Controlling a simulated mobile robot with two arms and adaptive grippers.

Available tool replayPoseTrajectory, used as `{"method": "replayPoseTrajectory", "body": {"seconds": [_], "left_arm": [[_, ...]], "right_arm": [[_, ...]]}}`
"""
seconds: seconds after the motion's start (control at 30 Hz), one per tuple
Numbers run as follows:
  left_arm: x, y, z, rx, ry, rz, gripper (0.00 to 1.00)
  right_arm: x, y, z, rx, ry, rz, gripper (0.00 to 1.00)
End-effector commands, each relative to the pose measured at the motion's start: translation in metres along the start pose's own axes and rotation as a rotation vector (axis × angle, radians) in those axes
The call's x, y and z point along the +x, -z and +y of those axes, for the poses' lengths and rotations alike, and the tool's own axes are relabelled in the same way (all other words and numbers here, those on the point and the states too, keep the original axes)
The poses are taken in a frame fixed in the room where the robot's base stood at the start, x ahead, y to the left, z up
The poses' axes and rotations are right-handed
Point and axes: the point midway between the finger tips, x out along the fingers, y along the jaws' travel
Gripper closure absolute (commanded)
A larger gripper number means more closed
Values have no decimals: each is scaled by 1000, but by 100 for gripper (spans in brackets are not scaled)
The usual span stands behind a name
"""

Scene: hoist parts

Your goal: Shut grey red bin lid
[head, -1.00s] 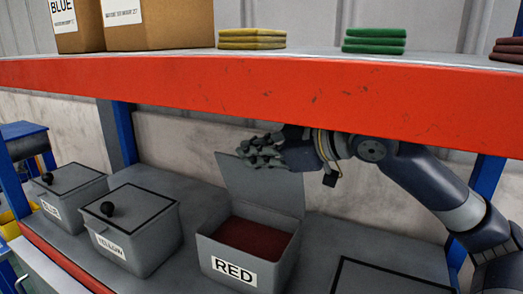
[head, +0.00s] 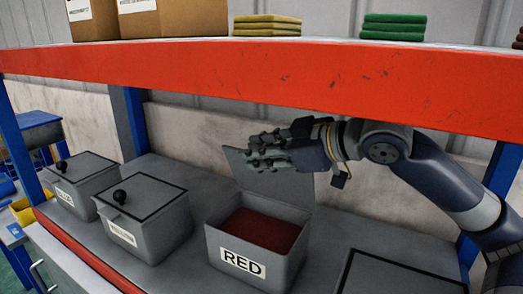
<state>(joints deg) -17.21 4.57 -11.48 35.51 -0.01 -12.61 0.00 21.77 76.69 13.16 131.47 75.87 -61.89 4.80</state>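The grey bin labelled RED (head: 243,262) stands on the lower shelf, with dark red contents inside. Its lid (head: 258,183) is open and stands up at the back of the bin. My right gripper (head: 258,152) is in front of the top part of the lid, below the orange beam, and hides part of the lid's upper edge. Its fingers look spread with nothing between them. I cannot tell whether it touches the lid. My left gripper is not in view.
Two closed grey bins with black knobs, one in the middle left (head: 145,222) and one farther left (head: 85,188), stand beside it. Another dark-edged lid (head: 390,275) shows at lower right. The orange upper shelf beam (head: 260,78) runs close above my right arm.

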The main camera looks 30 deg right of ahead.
Motion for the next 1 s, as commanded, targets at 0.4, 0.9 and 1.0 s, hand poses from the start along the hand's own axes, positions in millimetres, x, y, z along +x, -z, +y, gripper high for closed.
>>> {"method": "replayPoseTrajectory", "body": {"seconds": [0.4,0.9,1.0], "left_arm": [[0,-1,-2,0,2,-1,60],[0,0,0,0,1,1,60],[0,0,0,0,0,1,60]], "right_arm": [[-11,3,1,-2,-3,6,73],[-66,1,1,0,-2,3,73],[-72,1,0,-1,-2,2,73]]}}
